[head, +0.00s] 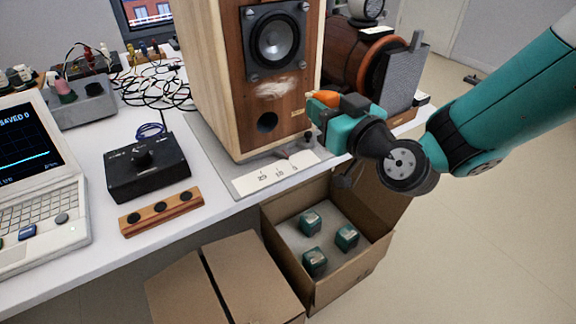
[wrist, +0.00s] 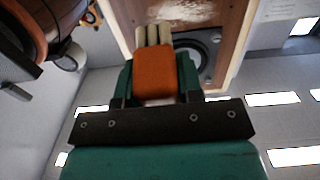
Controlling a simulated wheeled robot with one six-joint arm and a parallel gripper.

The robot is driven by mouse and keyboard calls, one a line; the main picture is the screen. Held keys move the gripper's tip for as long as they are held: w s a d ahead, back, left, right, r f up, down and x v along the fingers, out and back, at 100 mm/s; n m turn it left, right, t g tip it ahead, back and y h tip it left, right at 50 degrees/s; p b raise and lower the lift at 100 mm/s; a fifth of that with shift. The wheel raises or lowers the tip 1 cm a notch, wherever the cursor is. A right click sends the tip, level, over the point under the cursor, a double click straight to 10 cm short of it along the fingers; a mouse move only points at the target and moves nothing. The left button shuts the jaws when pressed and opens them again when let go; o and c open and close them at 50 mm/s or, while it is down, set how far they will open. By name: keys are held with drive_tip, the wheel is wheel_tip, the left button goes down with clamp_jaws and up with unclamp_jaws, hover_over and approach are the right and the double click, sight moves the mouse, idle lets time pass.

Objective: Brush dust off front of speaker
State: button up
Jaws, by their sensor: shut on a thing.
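The wooden speaker (head: 240,100) stands upright on a grey base at the table's edge. A pale dust patch (head: 280,88) lies on its front, between the driver cone and the round port. It also shows at the top of the wrist view (wrist: 190,9). My gripper (head: 323,108) is at the right of the speaker's front, shut on an orange-handled brush (head: 323,98). In the wrist view, the brush (wrist: 154,78) sits between the teal fingers, its pale bristles pointing away from the gripper toward the speaker. Whether the bristles touch the front cannot be told.
A black control box (head: 146,167), a wooden strip with black knobs (head: 160,212) and a laptop (head: 40,180) are on the table at left. A white label card (head: 275,172) lies before the speaker. An open carton (head: 335,275) with teal blocks stands below the table edge.

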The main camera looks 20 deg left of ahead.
drive_tip(key=s+a+t+y+b, duration=0.2)
drive_tip(key=s+a+y+b, duration=0.1)
drive_tip(key=s+a+b, duration=0.25)
drive_tip(key=p, duration=0.6)
approach(252, 88)
wheel_tip(252, 88, up, 2)
drive_tip(key=w+a, duration=0.2)
drive_tip(key=shift+w+a+p, duration=0.25)
drive_tip(key=shift+a+p, duration=0.15)
drive_tip(key=shift+a, duration=0.05)
drive_tip(key=shift+w+a+p, duration=0.6)
drive_tip(key=shift+a+p, duration=0.15)
drive_tip(key=shift+p, duration=0.95)
